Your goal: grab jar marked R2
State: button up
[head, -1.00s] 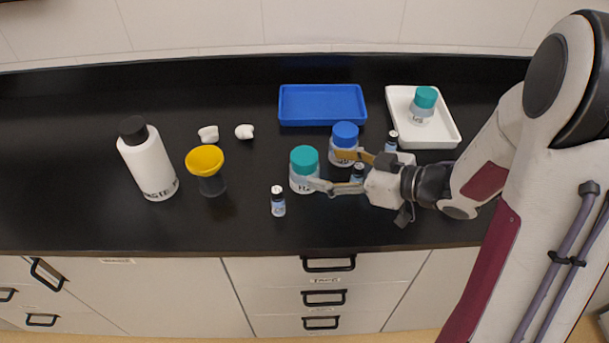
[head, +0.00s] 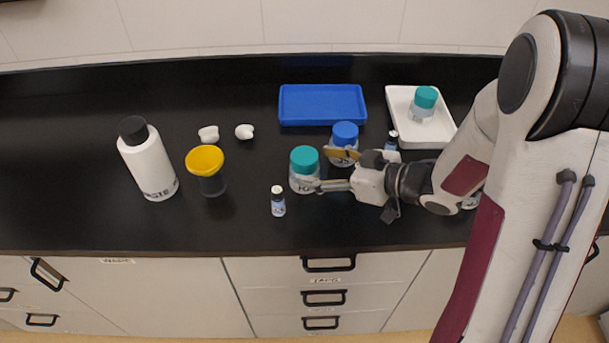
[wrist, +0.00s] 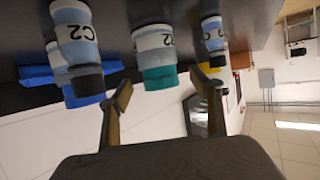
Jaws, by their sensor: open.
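A clear jar with a teal lid (head: 304,168) stands upright on the black bench. Its label ends in a 2, and the first letter is hard to read. In the wrist view this jar (wrist: 154,48) appears upside down, ahead of and between my fingers. My gripper (head: 331,170) is open at the jar's right side, its near fingertip at the jar's lower right edge. Whether it touches is unclear. A blue-lidded jar (head: 344,136) stands just behind the far finger.
A small vial (head: 278,203) stands in front of the teal-lidded jar. Another teal-lidded jar (head: 423,104) stands on a white tray (head: 445,133). A blue tray (head: 322,104) lies behind. A yellow-topped container (head: 207,165) and a white bottle (head: 150,165) stand left.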

jog(key=shift+x, duration=2.35)
jog(key=shift+r, duration=0.1)
jog(key=c, duration=1.3)
